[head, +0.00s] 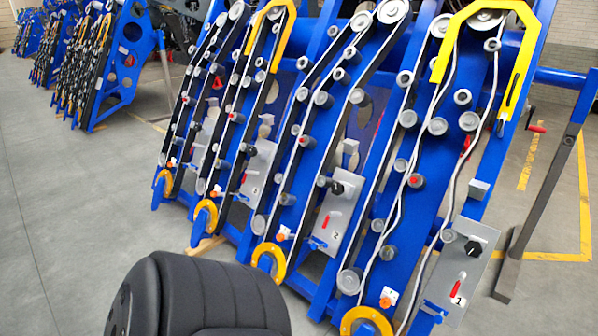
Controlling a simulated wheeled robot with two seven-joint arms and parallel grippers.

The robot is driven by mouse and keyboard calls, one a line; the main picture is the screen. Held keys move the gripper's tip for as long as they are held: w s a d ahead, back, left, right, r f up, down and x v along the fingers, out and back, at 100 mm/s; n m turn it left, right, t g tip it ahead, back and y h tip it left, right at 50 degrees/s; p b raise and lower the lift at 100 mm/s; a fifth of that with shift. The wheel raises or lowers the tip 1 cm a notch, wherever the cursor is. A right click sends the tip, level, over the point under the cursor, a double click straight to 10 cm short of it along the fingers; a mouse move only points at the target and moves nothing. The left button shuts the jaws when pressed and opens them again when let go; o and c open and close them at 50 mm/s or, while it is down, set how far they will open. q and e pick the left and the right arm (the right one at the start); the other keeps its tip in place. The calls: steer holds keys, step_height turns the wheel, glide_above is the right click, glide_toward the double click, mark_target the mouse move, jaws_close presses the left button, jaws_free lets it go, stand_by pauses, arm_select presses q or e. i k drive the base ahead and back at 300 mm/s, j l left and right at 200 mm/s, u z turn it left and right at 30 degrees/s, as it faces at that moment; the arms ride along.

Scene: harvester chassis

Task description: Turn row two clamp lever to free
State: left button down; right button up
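The row two panel (343,207) is a grey plate marked "2" low on the blue frame, near the middle of the head view. Its small red lever (326,222) is at the plate's left side, beside the number. A black knob (338,187) sits above it on the same plate. The lever is too small for me to tell its setting. Neither of my grippers is in view, and nothing touches the lever.
Panel "1" (462,268), with a red lever and black knob, stands at the lower right. Yellow rings (268,262) stick out at the rows' lower ends. A grey post (545,200) leans at the right. Open floor (70,230) lies left.

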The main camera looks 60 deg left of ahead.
mark_target(329, 214)
steer(key=u, duration=1.75)
